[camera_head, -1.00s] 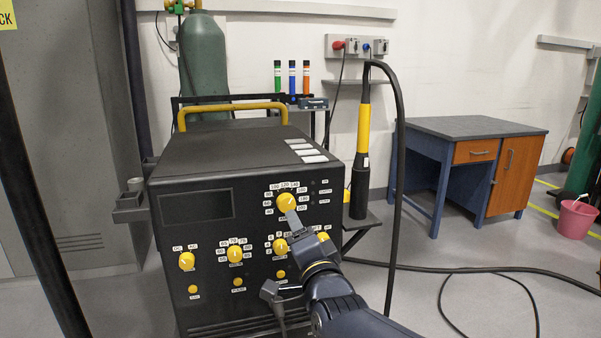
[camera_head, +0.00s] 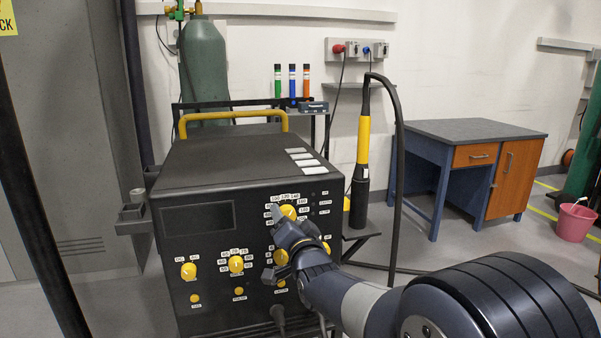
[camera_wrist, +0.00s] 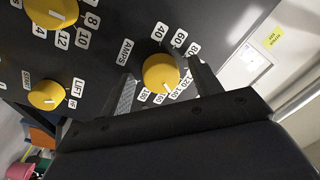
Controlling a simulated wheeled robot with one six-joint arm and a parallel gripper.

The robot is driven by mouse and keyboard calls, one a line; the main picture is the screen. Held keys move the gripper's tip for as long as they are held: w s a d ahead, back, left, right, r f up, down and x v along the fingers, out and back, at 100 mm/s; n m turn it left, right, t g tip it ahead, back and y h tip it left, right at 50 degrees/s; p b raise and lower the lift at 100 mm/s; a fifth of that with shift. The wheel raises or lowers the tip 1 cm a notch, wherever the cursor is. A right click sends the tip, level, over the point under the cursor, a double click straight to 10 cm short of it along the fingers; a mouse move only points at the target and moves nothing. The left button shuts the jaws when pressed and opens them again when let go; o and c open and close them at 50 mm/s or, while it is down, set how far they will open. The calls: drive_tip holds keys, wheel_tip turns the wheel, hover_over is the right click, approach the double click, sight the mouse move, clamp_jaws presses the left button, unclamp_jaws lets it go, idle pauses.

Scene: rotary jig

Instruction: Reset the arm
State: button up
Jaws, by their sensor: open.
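The black welding machine (camera_head: 215,165) has several yellow knobs on its front. My gripper (camera_head: 279,214) is at the large upper-right knob (camera_head: 289,212), partly in front of it. In the wrist view this amps knob (camera_wrist: 160,72) shows between the two open fingers (camera_wrist: 164,84), with a gap at the left finger. I cannot tell whether the right finger touches it. My arm reaches in from the lower right and hides part of the lower knobs.
A welding torch (camera_head: 362,150) with a looping black cable stands right of the machine. A blue desk (camera_head: 420,175) and a pink bucket (camera_head: 574,221) are farther right. A green gas cylinder (camera_head: 203,65) stands behind. Floor between machine and desk is mostly clear apart from cable.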

drive_tip(key=shift+d+r+n+g+p, duration=0.1)
drive_tip(key=shift+d+n+g+p, duration=0.1)
drive_tip(key=shift+n+p, duration=3.15)
drive_tip(key=shift+d+n+g+p, duration=0.1)
drive_tip(key=shift+n+g+p, duration=0.1)
drive_tip(key=shift+n+p, duration=3.15)
